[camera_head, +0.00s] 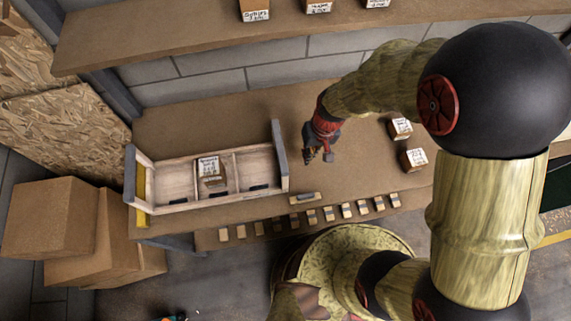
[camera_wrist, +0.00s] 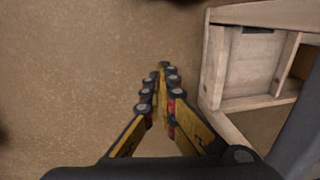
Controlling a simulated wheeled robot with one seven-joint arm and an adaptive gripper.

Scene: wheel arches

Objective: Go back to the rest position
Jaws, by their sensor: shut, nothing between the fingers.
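My gripper (camera_head: 318,156) hangs over the brown bench top (camera_head: 365,165), just right of the wooden tray in the head view. In the wrist view my gripper (camera_wrist: 163,70) points at the bare surface, with its yellow and black fingers together and nothing between them. The wooden tray (camera_head: 283,165) has three compartments; its end also shows at the right of the wrist view (camera_wrist: 212,65). A labelled box (camera_head: 209,168) stands in its middle compartment. The other two compartments look empty.
Two labelled boxes, one at the back (camera_head: 400,128) and one nearer (camera_head: 413,159), stand at the bench's right. A shelf (camera_head: 200,35) with three boxes hangs above. Several small blocks line the front edge. Cartons (camera_head: 60,215) are stacked at left.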

